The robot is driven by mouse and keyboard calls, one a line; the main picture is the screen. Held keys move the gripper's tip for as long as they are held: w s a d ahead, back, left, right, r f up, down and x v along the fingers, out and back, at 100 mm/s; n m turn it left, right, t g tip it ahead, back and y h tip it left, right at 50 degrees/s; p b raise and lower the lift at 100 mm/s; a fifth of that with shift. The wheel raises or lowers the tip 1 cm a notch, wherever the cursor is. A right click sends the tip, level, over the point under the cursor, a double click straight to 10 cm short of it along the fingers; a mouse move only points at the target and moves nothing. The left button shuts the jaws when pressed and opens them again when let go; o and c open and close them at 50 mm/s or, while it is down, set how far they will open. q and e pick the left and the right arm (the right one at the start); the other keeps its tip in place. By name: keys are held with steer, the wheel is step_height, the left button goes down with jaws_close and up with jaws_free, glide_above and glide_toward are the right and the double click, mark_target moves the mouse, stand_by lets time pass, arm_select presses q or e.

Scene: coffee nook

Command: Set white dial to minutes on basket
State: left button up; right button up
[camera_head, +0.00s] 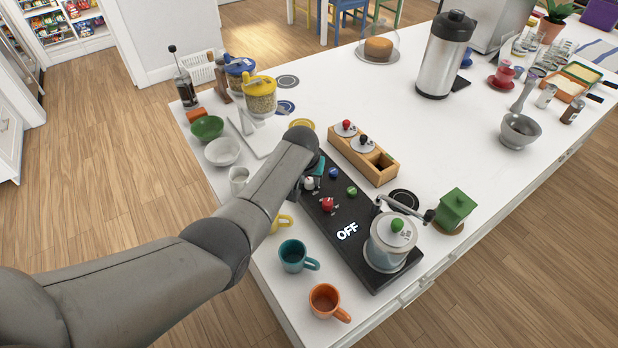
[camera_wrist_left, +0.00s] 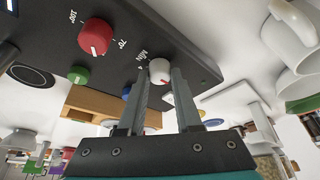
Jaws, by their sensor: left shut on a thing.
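The white dial (camera_wrist_left: 160,70) sits on the black control panel (camera_head: 350,225) beside a "MIN" label. It has a red pointer mark, and part of its scale is hidden by my fingers. My left gripper (camera_wrist_left: 162,82) is shut on the white dial, one finger on each side. In the head view the dial (camera_head: 309,183) shows just below my left gripper (camera_head: 314,172). A white basket (camera_head: 200,69) is at the far left, beyond the press; I cannot read any number on it. My right gripper is not in view.
Close by on the panel are a red dial (camera_head: 327,204), a blue dial (camera_head: 333,173) and a green dial (camera_head: 352,191). A wooden box (camera_head: 362,157) lies behind. Teal (camera_head: 293,255) and orange (camera_head: 325,300) mugs stand in front.

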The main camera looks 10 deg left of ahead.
arm_select(q)
jaws_close()
stand_by(0.3)
steer(key=shift+a+m+h+p, duration=0.1)
steer(key=shift+m+h+p, duration=0.3)
steer(key=shift+m, duration=0.7)
steer(key=shift+m+h, duration=0.4)
steer(key=shift+m, duration=0.5)
steer(key=shift+w+a+f+m+h+b, duration=0.1)
steer(key=shift+m+h+b, duration=0.25)
steer(key=shift+m, duration=0.55)
steer(key=m+g+b, duration=0.1)
steer(key=m+b, duration=0.1)
steer(key=shift+f+m+h, duration=0.1)
steer(key=shift+m+h, duration=0.2)
steer(key=shift+h, duration=0.05)
steer(key=m+g+b, duration=0.1)
steer(key=m+b, duration=0.3)
steer(key=b, duration=0.2)
steer(key=m+g+h+b, duration=0.1)
steer(key=m+g+b, duration=0.1)
steer(key=m+b, duration=0.2)
steer(key=shift+w+a+m+h+b, duration=0.1)
steer(key=shift+w+m+h+b, duration=0.15)
steer(key=shift+b, duration=0.6)
steer(key=shift+m+b, duration=0.55)
steer(key=shift+b, duration=0.25)
